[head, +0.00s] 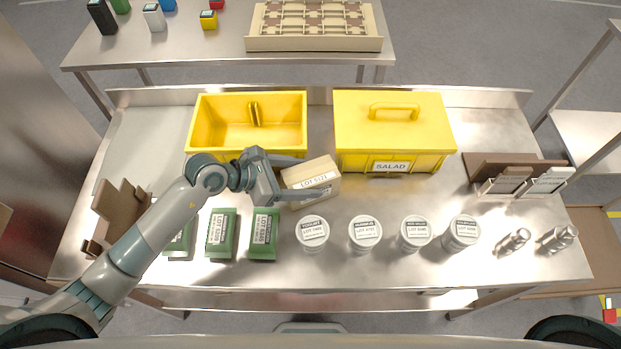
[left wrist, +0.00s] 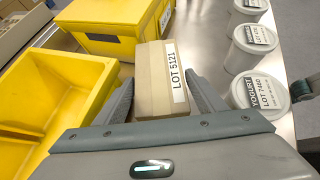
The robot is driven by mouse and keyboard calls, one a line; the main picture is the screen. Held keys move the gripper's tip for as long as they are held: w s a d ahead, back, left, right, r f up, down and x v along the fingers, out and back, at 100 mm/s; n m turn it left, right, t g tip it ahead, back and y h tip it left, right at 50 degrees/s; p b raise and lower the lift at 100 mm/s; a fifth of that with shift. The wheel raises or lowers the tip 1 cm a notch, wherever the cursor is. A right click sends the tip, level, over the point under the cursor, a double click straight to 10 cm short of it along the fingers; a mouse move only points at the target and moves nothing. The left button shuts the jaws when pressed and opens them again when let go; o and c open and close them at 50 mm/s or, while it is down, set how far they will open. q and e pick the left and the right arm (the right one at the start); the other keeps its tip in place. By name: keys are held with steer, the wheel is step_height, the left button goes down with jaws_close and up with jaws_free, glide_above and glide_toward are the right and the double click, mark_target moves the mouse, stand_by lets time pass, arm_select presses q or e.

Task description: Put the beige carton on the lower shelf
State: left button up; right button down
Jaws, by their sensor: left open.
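The beige carton (head: 318,174) with a LOT label stands on the metal table, in front of the gap between the yellow bin and the yellow SALAD box. It also shows in the left wrist view (left wrist: 157,75). My left gripper (head: 297,178) reaches in from the left with its fingers on either side of the carton's near end. In the left wrist view its fingers (left wrist: 165,92) are open, and the carton lies between them. My right gripper is out of view. A metal rack with a shelf surface (head: 592,137) shows at the right edge; I cannot tell whether it is the lower shelf.
The open yellow bin (head: 205,112) and closed SALAD box (head: 395,125) stand behind. Green packs (head: 221,232) and several white tubs (head: 313,232) line the front. Metal shakers (head: 513,241) and a brown card holder (head: 515,172) stand right. Clear table lies between SALAD box and tubs.

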arm_select(q)
steer(key=shift+p+x, duration=0.3)
steer(key=shift+x, duration=0.6)
steer(key=shift+w+d+f, duration=0.15)
steer(key=shift+d+f, duration=0.1)
steer(key=shift+d, duration=0.05)
steer(key=c, duration=1.3)
steer(key=shift+r, duration=0.1)
step_height(320, 180, up, 18)
steer(key=b, duration=0.5)
steer(key=shift+b, duration=0.4)
